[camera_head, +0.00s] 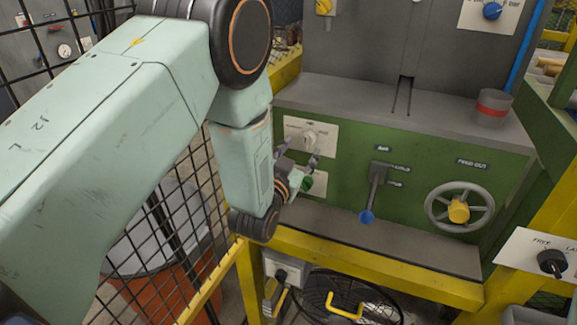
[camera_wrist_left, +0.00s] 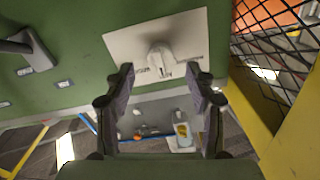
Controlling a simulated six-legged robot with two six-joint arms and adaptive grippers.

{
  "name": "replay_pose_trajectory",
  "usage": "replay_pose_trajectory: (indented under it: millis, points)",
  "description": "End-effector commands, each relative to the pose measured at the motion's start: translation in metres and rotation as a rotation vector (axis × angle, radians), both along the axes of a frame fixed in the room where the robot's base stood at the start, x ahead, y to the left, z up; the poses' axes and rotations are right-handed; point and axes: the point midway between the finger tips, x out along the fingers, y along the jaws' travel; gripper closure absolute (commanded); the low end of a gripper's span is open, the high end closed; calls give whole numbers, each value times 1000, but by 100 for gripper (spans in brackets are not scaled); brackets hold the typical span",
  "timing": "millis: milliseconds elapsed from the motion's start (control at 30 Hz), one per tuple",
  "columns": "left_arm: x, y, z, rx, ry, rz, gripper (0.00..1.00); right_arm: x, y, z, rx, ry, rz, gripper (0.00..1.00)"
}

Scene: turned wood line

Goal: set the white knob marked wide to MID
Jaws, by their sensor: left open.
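The white knob (camera_head: 309,137) sits on a pale plate (camera_head: 292,126) on the green panel, at the left end of the machine front. In the left wrist view the knob (camera_wrist_left: 160,58) stands near the middle of its plate (camera_wrist_left: 122,46), with small dark lettering around it, too small to read surely. My left gripper (camera_head: 298,166) is in front of the panel by the knob. In the left wrist view its two fingers (camera_wrist_left: 161,88) are open and empty, pointing at the plate, with the knob between and beyond them. My right gripper is not in view.
A green button (camera_head: 307,183) is just below the knob's plate. A blue-tipped lever (camera_head: 367,216) and a handwheel with a yellow hub (camera_head: 458,211) are further right. Black mesh fencing (camera_wrist_left: 268,60) and a yellow post stand close beside the panel.

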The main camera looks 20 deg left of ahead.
Motion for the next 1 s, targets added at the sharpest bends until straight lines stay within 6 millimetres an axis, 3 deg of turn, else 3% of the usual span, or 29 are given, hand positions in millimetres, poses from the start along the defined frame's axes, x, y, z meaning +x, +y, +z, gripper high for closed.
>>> replay_pose_trajectory:
  millis: [200, 433, 633, 1000]
  points:
    - [-42, 1, -1, 1, 3, -1, 44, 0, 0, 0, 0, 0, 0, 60]
    - [-74, 3, 0, 0, 0, 1, 44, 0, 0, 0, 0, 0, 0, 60]
    - [-84, 3, 1, 0, -1, 1, 44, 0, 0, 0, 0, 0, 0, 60]
    - [-84, 3, 1, 0, -2, 1, 44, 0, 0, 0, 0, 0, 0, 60]
